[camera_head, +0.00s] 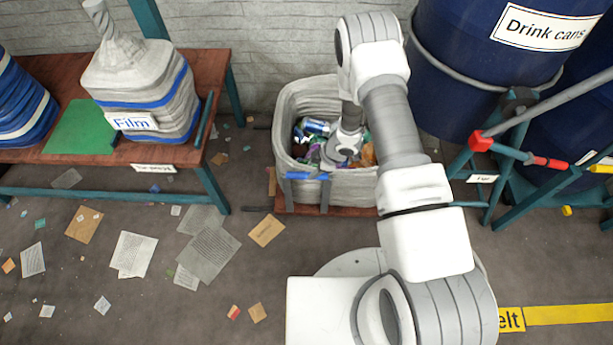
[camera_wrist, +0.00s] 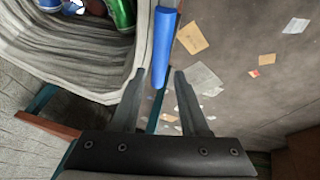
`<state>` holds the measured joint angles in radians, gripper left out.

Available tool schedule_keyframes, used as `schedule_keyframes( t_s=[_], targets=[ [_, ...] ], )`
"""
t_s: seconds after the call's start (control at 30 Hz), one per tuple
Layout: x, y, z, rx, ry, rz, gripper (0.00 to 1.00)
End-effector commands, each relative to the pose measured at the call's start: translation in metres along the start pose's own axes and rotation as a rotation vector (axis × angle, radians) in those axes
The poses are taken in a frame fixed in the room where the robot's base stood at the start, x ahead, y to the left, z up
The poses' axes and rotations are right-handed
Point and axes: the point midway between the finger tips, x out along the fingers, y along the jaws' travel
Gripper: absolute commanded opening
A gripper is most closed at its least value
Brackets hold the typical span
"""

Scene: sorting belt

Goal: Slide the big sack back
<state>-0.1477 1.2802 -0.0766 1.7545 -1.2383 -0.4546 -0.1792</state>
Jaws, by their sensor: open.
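The big sack (camera_head: 345,190) is grey, open-topped and full of crushed cans and bottles. It stands on a low reddish board (camera_head: 290,208) against the back wall. A blue handle bar (camera_head: 306,175) runs along its front rim. The wrist view shows the sack's wall (camera_wrist: 80,75) at the left and the blue bar (camera_wrist: 166,35) beside it. My gripper (camera_wrist: 160,75) is open, with the bar passing between its fingers in that picture. I cannot tell whether they touch it. In the head view my wrist is over the sack's mouth; the fingertips cannot be made out.
A wooden bench (camera_head: 215,65) at the left bears a tied Film sack (camera_head: 140,85). A blue Drink cans barrel (camera_head: 455,60) stands behind at the right. A teal frame (camera_head: 490,185) with red and yellow handles is close by. Loose paper litters the floor in front.

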Motion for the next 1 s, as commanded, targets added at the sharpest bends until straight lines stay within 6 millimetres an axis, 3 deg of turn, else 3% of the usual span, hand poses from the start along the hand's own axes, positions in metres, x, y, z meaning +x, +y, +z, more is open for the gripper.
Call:
schedule_keyframes(
  t_s=[0.1, 0.3, 0.67, 0.77, 0.93, 1.0],
  targets=[
    [0.027, -0.001, 0.001, -0.002, 0.0, -0.001, 0.44],
    [0.048, 0.0, 0.001, -0.001, 0.0, 0.0, 0.44],
    [0.053, 0.0, 0.0, 0.0, 0.0, 0.0, 0.44],
    [0.053, 0.0, 0.0, 0.0, 0.0, 0.0, 0.32],
    [0.053, 0.0, 0.0, 0.0, 0.0, 0.0, 0.01],
    [0.053, 0.0, 0.0, 0.0, 0.0, 0.0, 0.0]
  ],
)
